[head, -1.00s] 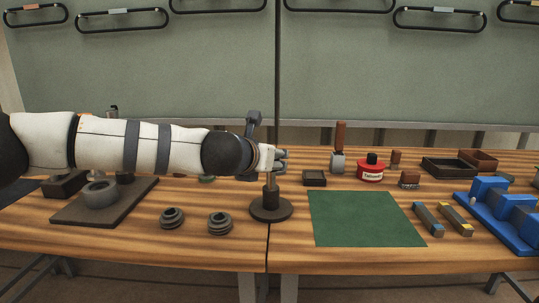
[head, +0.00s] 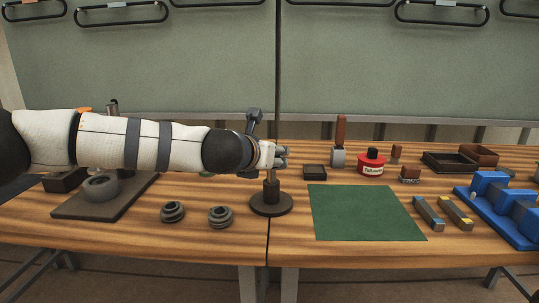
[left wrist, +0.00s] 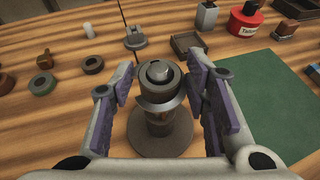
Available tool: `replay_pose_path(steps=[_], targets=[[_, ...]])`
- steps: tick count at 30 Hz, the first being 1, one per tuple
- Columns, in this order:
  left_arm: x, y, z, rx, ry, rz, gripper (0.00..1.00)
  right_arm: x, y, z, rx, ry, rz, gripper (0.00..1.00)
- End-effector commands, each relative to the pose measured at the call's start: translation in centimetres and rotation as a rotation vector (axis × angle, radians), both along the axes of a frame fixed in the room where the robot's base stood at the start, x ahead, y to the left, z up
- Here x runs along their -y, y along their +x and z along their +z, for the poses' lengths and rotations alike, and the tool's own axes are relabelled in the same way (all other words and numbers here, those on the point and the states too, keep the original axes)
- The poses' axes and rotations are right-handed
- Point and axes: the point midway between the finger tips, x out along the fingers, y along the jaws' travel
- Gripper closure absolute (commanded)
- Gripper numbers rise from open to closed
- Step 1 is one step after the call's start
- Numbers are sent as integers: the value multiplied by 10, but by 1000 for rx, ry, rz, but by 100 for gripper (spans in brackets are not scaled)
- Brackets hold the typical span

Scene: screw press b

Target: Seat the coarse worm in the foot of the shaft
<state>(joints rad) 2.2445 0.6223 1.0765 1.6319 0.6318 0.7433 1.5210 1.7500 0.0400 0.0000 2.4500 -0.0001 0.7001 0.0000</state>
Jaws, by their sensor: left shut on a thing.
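A dark round stand (head: 271,205) with a short upright post is on the bench, below my left gripper (head: 279,156). In the left wrist view my left gripper (left wrist: 162,92) has its purple-padded fingers on either side of a grey, round, collared piece (left wrist: 160,74) above the stand's disc (left wrist: 158,138). It is shut on this piece, which looks like the shaft. I cannot tell if the piece touches the post. Two ribbed grey rings, likely the worms, lie on the bench left of the stand: one (head: 172,212) and another (head: 220,217). My right gripper is not in view.
A green mat (head: 366,213) lies right of the stand, with two small bars (head: 428,213) beside it. A blue fixture (head: 500,207) is at far right. A red tin (head: 371,166) and trays stand behind. A dark plate with a thick ring (head: 101,187) is at left.

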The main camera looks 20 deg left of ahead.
Motion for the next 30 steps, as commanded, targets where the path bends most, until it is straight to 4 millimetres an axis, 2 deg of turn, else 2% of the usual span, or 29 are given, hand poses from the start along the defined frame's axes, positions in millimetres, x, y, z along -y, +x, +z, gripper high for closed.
replay_pose_path(steps=[7,30], targets=[[0,0,2,3,0,0,98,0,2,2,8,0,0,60],[0,0,-28,-2,0,0,98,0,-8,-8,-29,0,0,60]])
